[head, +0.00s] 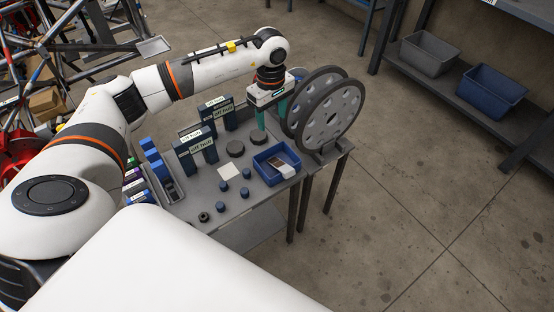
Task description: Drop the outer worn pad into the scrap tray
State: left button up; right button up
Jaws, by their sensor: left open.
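My left gripper (271,121) points down with its two teal fingers apart and nothing visible between them. It is above the back right of the workbench, just left of the brake discs. A small blue tray (262,168) sits at the bench's right edge, in front of the gripper. A brownish flat piece (281,161), perhaps a pad, and a white label show in it. I cannot read the label or tell whether this is the scrap tray. No outer worn pad can be made out for certain. My right gripper is not in view.
Two large upright discs (333,115) stand close right of the gripper. Dark round pucks (235,148), "off hub" stands (197,147), small dark knobs (222,207) and a grey tray (175,196) occupy the bench. The floor to the right is clear up to the shelving.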

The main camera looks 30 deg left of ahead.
pick_arm(q)
notch_tip(320, 180, up, 6)
dwell(0.5)
